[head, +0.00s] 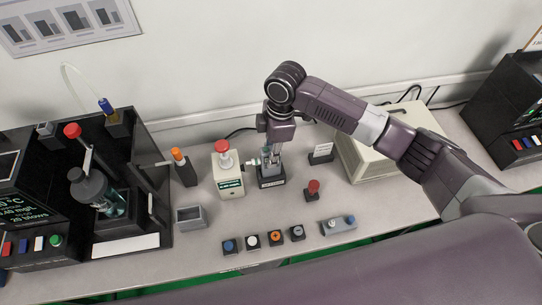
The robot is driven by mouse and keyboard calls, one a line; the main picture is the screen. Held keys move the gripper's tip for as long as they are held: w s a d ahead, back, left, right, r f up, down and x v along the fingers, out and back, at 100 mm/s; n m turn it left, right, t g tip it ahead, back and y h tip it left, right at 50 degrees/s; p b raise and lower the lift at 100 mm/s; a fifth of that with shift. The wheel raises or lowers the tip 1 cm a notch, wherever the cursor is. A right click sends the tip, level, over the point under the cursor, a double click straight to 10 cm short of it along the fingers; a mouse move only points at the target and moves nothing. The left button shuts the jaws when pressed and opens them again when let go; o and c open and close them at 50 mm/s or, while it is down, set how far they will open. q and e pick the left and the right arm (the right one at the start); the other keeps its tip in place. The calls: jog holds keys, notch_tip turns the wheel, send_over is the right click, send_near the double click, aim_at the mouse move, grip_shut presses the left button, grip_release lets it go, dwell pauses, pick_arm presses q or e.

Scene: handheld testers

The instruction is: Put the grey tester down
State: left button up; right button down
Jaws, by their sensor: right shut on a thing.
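My right gripper (268,157) points down over a dark stand (272,182) with a white label at the middle of the bench. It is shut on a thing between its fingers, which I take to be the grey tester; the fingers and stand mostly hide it. I cannot tell whether its lower end touches the stand. An orange-topped tester (178,155) stands in a dark holder to the left. A blue-topped tester (105,105) with a pale cable stands in the black machine at the far left. My left gripper is not in view.
A cream box with a red knob (229,180) stands close left of the gripper. A red button (313,188), a small dark sign stand (321,152) and a beige case (366,160) are to the right. Small button blocks (252,241) and a grey open box (190,216) line the front.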

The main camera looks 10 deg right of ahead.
jog(key=shift+f, duration=0.65)
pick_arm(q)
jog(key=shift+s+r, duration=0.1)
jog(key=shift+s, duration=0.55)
pick_arm(e)
jog(key=shift+f, duration=0.35)
jog(key=shift+f, duration=0.1)
jog(key=c, duration=1.7)
grip_release()
jog(key=r, duration=0.4)
jog(key=d+r+b, duration=0.1)
jog(key=r, duration=0.7)
jog(key=shift+d+b, duration=0.25)
jog(key=shift+b, duration=0.05)
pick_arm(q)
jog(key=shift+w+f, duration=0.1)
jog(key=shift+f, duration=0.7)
